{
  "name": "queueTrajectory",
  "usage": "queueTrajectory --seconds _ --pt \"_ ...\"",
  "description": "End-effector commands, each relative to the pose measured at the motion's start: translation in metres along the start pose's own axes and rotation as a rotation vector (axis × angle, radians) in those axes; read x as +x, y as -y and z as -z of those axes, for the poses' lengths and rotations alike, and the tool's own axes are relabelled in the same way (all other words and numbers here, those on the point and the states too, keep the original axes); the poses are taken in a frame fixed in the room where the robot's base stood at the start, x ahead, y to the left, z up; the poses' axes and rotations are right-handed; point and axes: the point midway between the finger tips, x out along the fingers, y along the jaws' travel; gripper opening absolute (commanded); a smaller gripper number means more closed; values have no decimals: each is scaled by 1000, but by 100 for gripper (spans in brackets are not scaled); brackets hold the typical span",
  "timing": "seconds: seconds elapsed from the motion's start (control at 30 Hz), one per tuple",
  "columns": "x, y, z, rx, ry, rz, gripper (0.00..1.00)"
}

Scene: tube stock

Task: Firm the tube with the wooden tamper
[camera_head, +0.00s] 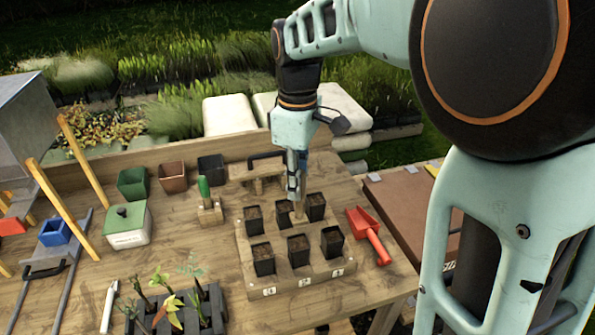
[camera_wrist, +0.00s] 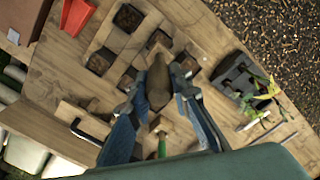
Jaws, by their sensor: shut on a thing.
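My gripper (camera_head: 296,185) is shut on the wooden tamper (camera_head: 299,209), which points down over the back row of the tube block (camera_head: 293,285). In the wrist view my gripper (camera_wrist: 158,92) has its two fingers on either side of the brown tamper (camera_wrist: 158,78). The block holds several black square tubes of dark soil: back left (camera_head: 255,224), back right (camera_head: 316,212), front left (camera_head: 263,266), front middle (camera_head: 300,256) and front right (camera_head: 332,246). I cannot tell whether the tamper touches soil.
A red scoop (camera_head: 374,240) lies right of the block. A wooden stand with a black handle (camera_head: 265,160) is behind it. A green-handled tool (camera_head: 204,190) stands in a small block to the left. Empty pots (camera_head: 172,178), a green-lidded box (camera_head: 127,224) and a seedling tray (camera_head: 212,310) are further left.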

Motion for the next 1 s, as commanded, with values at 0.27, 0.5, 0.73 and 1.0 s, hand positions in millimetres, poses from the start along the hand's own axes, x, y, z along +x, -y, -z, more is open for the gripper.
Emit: queueTrajectory --seconds 0.27,0.5,0.73,1.0 --pt "23 0 0 0 -1 -1 0" --pt "39 0 0 0 0 0 0" --pt "53 0 0 0 0 0 0" --pt "57 0 0 0 -1 -1 0"
